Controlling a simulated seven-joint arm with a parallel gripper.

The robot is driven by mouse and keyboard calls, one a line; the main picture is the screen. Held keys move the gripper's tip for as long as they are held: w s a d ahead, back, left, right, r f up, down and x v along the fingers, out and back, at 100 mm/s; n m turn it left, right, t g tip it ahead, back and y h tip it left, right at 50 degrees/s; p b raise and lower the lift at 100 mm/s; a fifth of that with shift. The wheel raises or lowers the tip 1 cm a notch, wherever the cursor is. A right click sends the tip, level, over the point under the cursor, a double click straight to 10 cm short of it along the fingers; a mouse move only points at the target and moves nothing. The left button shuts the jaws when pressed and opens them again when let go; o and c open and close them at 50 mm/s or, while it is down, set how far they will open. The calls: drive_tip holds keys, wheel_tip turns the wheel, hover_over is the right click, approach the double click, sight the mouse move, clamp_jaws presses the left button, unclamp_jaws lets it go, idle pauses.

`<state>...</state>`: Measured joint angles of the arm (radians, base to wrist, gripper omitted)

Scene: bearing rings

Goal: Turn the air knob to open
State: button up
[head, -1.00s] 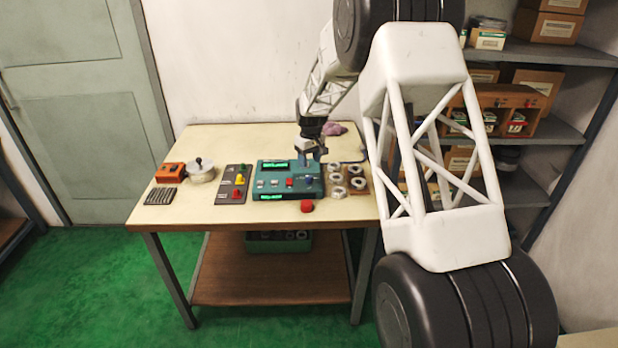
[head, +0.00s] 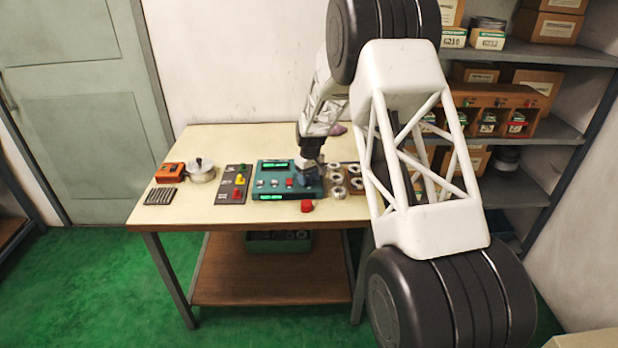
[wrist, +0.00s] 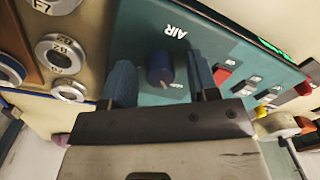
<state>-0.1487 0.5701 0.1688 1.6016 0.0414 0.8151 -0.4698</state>
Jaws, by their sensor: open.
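The air knob (wrist: 160,70) is a round dark blue knob on the teal control panel (wrist: 140,35), under the white word AIR in the wrist view. My gripper (wrist: 162,80) is open, with one blue finger on each side of the knob. Gaps show between the knob and both fingers. In the head view my gripper (head: 309,178) is over the right part of the panel (head: 262,183) and hides the knob there. A small white mark shows beside the knob; I cannot read the knob's setting.
Bearing rings (head: 337,191) lie right of the panel. A red button (head: 289,183) is on the panel, and a red knob (head: 306,206) is at its front. A switch strip with coloured knobs (head: 239,180) and an orange box (head: 169,172) stand to the left. Bare table shows behind.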

drive_tip(key=c, duration=0.9)
drive_tip(key=shift+m, duration=0.3)
drive_tip(key=m, duration=0.8)
drive_tip(key=shift+m, duration=0.4)
drive_tip(key=m, duration=0.4)
drive_tip(key=shift+m, duration=0.3)
drive_tip(key=m, duration=0.4)
drive_tip(key=shift+t, duration=0.3)
